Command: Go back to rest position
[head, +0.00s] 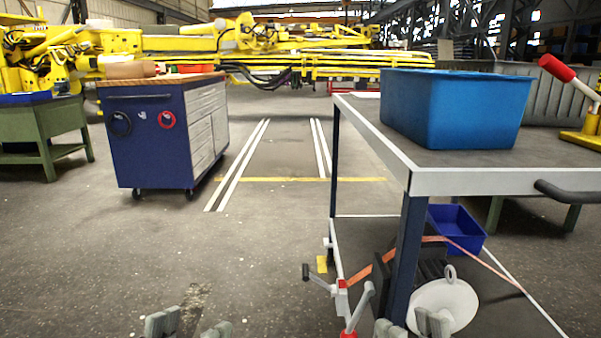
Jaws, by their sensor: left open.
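My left gripper (190,327) shows at the bottom edge, left of centre. Its two grey fingertips stand apart over bare floor, with nothing visible between them. My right gripper (411,327) shows at the bottom edge, in front of the trolley's lower shelf. Its two fingertips also stand apart. A white round disc (447,303) shows behind them, and I see nothing held. The rest of both grippers is below the picture edge.
A trolley (450,182) stands close on the right, with a blue bin (455,108) on top and a small blue box (457,228) low down. A blue tool cabinet (150,140) stands at left. Yellow boom machinery (300,62) spans the back. The floor between is clear.

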